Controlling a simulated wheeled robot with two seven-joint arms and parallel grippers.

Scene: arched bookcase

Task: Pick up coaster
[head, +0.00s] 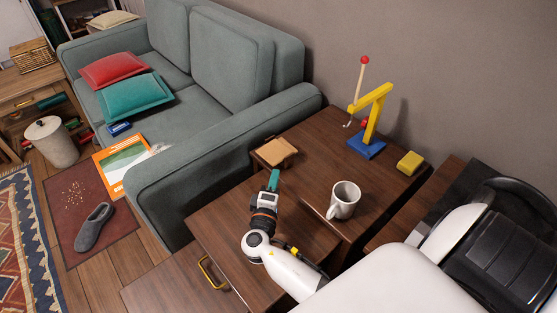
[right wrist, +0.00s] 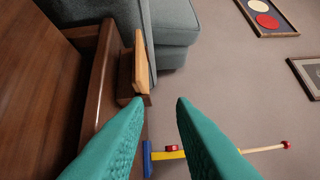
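The coaster (head: 275,150) is a tan, flat square piece at the back left corner of the dark wooden side table. It seems to rest on a darker brown base. In the right wrist view the coaster (right wrist: 141,65) shows edge-on, just beyond the left fingertip. My right gripper (head: 273,180) has teal fingers and is in front of the coaster, close to it. In the right wrist view the right gripper (right wrist: 163,101) has its fingers apart with nothing between them. My left gripper is in neither view.
A white mug (head: 344,200) stands on the side table (head: 305,180). A toy crane (head: 367,142) with a blue base and a yellow block (head: 410,162) are toward its back right. The grey sofa's arm (head: 225,150) rises beside the coaster on the left. A drawer handle (head: 212,273) is at the front.

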